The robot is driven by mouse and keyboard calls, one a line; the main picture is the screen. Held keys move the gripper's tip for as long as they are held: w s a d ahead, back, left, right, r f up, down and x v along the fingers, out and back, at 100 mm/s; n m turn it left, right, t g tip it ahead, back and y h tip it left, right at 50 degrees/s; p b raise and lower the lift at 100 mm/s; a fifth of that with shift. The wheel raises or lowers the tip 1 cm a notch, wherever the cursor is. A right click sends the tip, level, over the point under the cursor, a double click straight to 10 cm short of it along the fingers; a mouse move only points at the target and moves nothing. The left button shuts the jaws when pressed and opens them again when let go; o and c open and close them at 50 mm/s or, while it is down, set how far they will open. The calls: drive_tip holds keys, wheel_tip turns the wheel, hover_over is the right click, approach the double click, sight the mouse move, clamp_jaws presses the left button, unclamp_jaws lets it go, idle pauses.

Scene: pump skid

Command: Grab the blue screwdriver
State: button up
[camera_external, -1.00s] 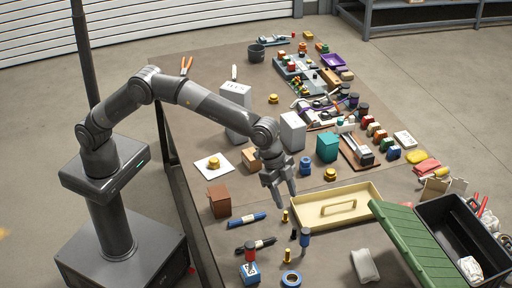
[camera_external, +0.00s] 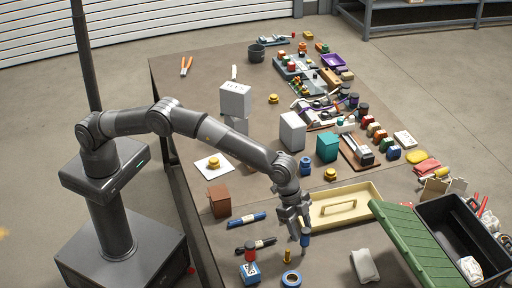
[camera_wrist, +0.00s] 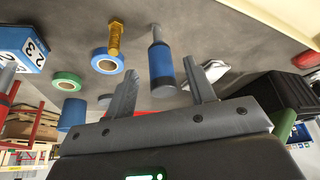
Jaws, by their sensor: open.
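The blue screwdriver (camera_external: 305,240) stands upright near the front of the bench, handle up and shaft down. In the wrist view its blue handle (camera_wrist: 161,66) has a dark band, and the grey shaft points away from me. My gripper (camera_external: 298,232) is open, just above and at the handle in the external view. In the wrist view my gripper (camera_wrist: 160,78) has one finger on each side of the handle's near end, with gaps left. I cannot tell how deep the handle is between the fingers.
A brass bolt (camera_external: 287,256) and a blue tape roll (camera_external: 291,279) are close by. A cream tray (camera_external: 352,194) lies just behind my gripper. A green-lidded toolbox (camera_external: 415,240) stands to the right. A blue marker (camera_external: 246,219) lies to the left.

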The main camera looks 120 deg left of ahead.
sight(304, 236)
drive_tip(key=shift+w+x, duration=0.2)
drive_tip(key=shift+x, duration=1.65)
drive_tip(key=shift+r, duration=0.1)
drive_tip(key=shift+c, duration=0.3)
clamp_jaws()
drive_tip(key=shift+r, duration=0.1)
